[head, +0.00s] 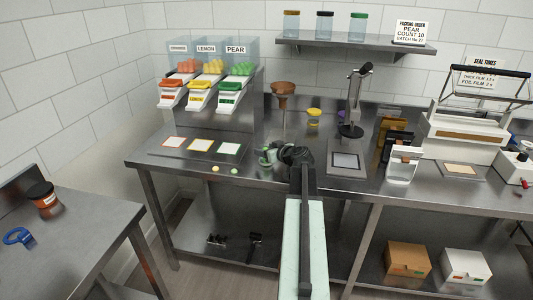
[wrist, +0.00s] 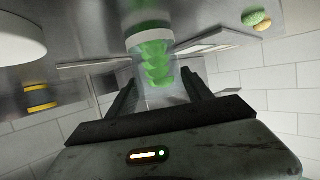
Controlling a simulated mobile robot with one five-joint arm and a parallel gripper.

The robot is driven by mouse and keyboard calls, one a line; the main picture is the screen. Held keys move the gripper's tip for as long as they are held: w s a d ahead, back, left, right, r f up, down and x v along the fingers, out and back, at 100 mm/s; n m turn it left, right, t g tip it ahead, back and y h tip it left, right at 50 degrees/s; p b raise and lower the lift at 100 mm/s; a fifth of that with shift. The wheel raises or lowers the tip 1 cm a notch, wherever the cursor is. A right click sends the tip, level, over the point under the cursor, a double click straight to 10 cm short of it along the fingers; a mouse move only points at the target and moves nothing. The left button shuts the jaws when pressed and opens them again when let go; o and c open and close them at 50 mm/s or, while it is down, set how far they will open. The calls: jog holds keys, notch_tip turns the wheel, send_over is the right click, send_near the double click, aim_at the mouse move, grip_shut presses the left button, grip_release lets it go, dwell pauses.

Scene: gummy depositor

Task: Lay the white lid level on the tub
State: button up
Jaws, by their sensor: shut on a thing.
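A clear tub with green gummies (wrist: 155,72) sits between the two fingers of my gripper (wrist: 163,92) in the wrist view, which is upside down. A white band (wrist: 150,39) circles its end near the counter. The tub also shows in the head view (head: 267,156), partly hidden by my gripper (head: 284,156), with green showing. I cannot tell whether the tub touches the counter. A flat white disc (wrist: 18,38), which looks like the white lid, is at the upper left of the wrist view, apart from the tub. I cannot make it out in the head view.
Loose gummies (head: 234,171) lie on the counter in front of the colored-edged mats (head: 201,146). A copper funnel (head: 284,89) stands behind the tub. A yellow-topped jar (head: 313,117), a dark stand (head: 352,105) and a grey plate (head: 345,161) are to the right.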

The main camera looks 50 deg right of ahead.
jog(key=shift+f, duration=0.25)
jog(key=o, duration=1.5)
jog(key=shift+r, duration=0.1)
jog(key=shift+r, duration=0.15)
jog(key=shift+s+r, duration=0.25)
jog(key=shift+s, duration=0.15)
jog(key=p+v, duration=0.4)
jog(key=v, duration=0.7)
jog(key=shift+s, duration=0.15)
jog(key=shift+a+f, duration=0.1)
